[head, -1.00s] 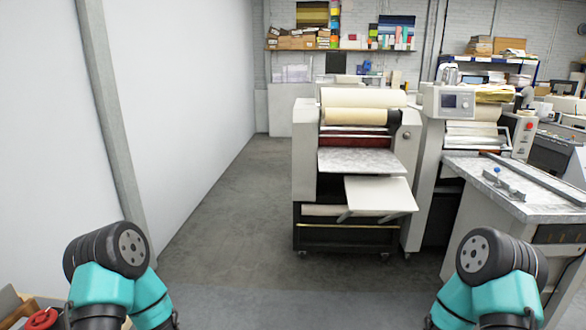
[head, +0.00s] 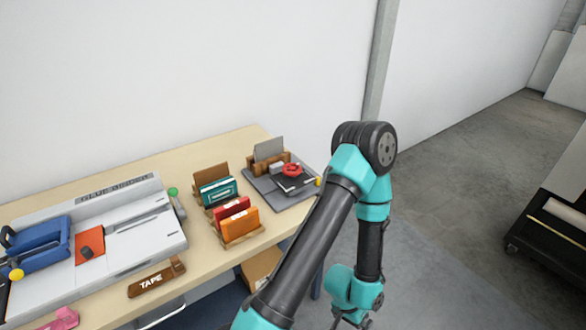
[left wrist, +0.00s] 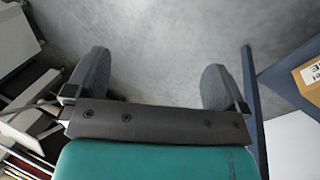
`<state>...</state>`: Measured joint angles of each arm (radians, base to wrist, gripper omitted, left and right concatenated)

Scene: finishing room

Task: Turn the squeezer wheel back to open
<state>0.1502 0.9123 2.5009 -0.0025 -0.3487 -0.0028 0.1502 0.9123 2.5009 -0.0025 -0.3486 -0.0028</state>
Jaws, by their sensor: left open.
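A small red wheel-like part (head: 291,170) sits above a black plate (head: 295,184) on a grey board at the right end of the table; I take it for the squeezer wheel, but it is too small to tell how far it is turned. My left arm stands to the right of it in the head view, with its hand low beyond the table's edge, mostly out of the frame. In the left wrist view my left gripper (left wrist: 155,82) is open and empty, with bare floor between the fingers. My right gripper is not in view.
The wooden table (head: 100,178) runs along the white wall. It carries a long white machine (head: 145,237), a blue clamp-like part (head: 38,248), a tape block (head: 157,279) and racks of teal, red and orange booklets (head: 240,223).

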